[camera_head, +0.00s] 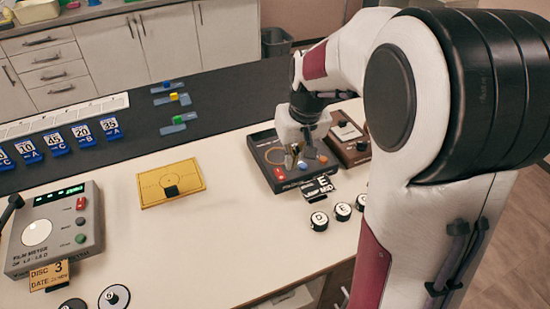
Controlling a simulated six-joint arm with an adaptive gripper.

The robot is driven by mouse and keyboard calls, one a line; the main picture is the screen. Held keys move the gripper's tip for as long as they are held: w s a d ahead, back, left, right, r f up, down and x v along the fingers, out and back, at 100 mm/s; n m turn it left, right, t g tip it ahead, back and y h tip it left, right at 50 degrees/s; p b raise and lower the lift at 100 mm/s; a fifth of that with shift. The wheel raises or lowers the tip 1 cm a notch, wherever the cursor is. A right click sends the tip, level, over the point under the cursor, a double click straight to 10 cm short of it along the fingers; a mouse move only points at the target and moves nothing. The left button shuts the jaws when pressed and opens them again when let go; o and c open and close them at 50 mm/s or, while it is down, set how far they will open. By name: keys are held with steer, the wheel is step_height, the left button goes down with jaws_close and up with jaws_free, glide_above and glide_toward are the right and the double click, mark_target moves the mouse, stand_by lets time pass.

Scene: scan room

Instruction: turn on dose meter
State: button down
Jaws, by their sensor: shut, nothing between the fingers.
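A dark box (265,151) stands on the right part of the white table. It has a round dial, a red switch (279,173), an orange knob and a blue knob (323,159). Its lettering is too small to read, so I cannot tell for sure that it is the dose meter. My gripper (305,150) points down over this box, shut and empty. It hides part of the top, and I cannot tell whether the fingertips touch it. A grey meter (60,232) with a lit green display stands at the left; its label seems to read "FILM METER".
A brown box (355,153) with a black knob stands right beside the dark box. A label card (318,188) and several lettered round discs (343,211) lie in front. A yellow plate (170,183) lies mid-table. Blue numbered tags (55,143) stand on the black strip. The table's front middle is clear.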

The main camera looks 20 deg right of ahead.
mark_target(278, 170)
steer(key=w+d+r+n+t, duration=0.1)
steer(key=w, duration=0.5)
steer(key=shift+d+r, duration=0.35)
steer(key=shift+w+f, duration=0.1)
steer(key=shift+x, duration=6.9)
steer(key=shift+f, duration=0.1)
steer(key=shift+f+g, duration=0.3)
steer(key=shift+w+f+g, duration=0.1)
steer(key=shift+f+g, duration=0.05)
steer(key=shift+g, duration=0.35)
steer(key=shift+w+d+f, duration=0.1)
steer(key=shift+f, duration=0.1)
